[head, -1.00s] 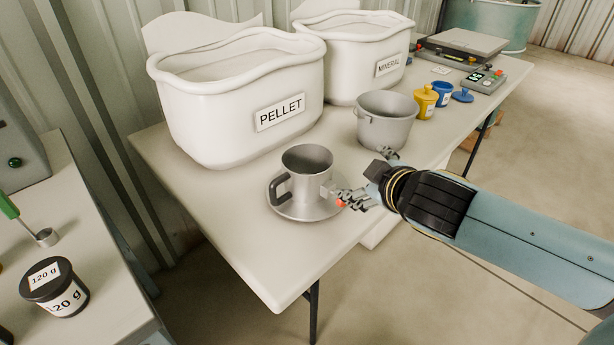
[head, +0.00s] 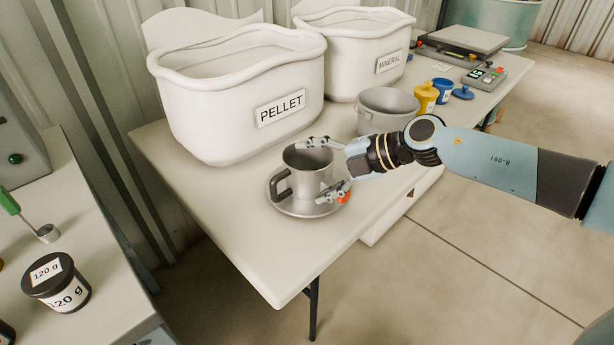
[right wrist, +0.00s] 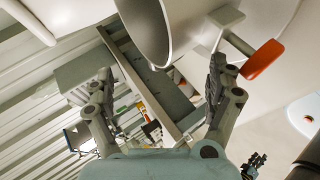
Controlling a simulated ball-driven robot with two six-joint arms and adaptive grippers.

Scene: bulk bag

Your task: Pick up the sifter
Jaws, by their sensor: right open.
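The sifter (head: 307,176) is a grey metal cup with a dark handle on its left and a crank with an orange knob (head: 343,198) at lower right. It stands upright on a round metal plate (head: 290,208) near the table's front edge. My right gripper (head: 318,170) is open at its right side, one finger beyond the rim and one on the near side. In the right wrist view the sifter (right wrist: 152,28) is at the top, beyond the spread fingers, with its crank knob (right wrist: 262,60) at right. I cannot tell whether the fingers touch it. My left gripper is not visible.
The white PELLET bin (head: 235,95) stands behind the sifter, the MINERAL bin (head: 350,55) farther back. A grey pot (head: 388,108) is close beyond my right gripper. Yellow (head: 425,98) and blue (head: 442,92) containers and a scale (head: 462,40) stand farther along.

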